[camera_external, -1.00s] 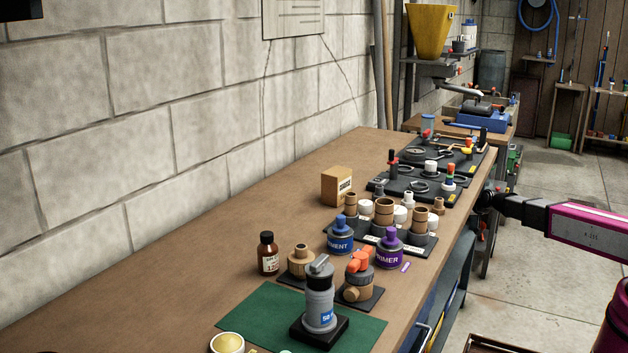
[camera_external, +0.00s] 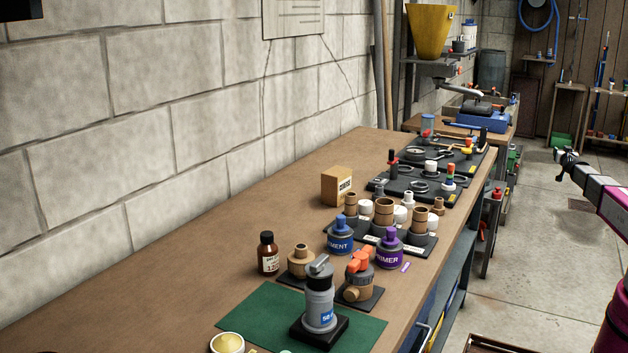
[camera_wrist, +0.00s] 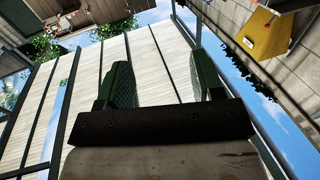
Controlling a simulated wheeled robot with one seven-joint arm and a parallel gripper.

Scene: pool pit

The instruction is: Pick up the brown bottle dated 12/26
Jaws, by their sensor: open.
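The brown bottle (camera_external: 268,254) has a black cap and a white label. It stands upright on the wooden workbench (camera_external: 190,262), near the wall, in the external view. The writing on its label is too small to read as a date. My gripper (camera_external: 562,164) is at the right of the external view, out beyond the bench's right edge and far from the bottle. In the wrist view my gripper (camera_wrist: 160,85) shows two green pads set apart, with nothing between them. That view points upward at the roof and sky, and no bottle shows in it.
Right of the bottle stand a tan fitting (camera_external: 301,262), a blue cement can (camera_external: 341,236), a purple primer can (camera_external: 390,250) and an orange-handled valve (camera_external: 359,274). A grey canister (camera_external: 320,298) stands in front on a green mat (camera_external: 255,315). Bare bench lies left of the bottle.

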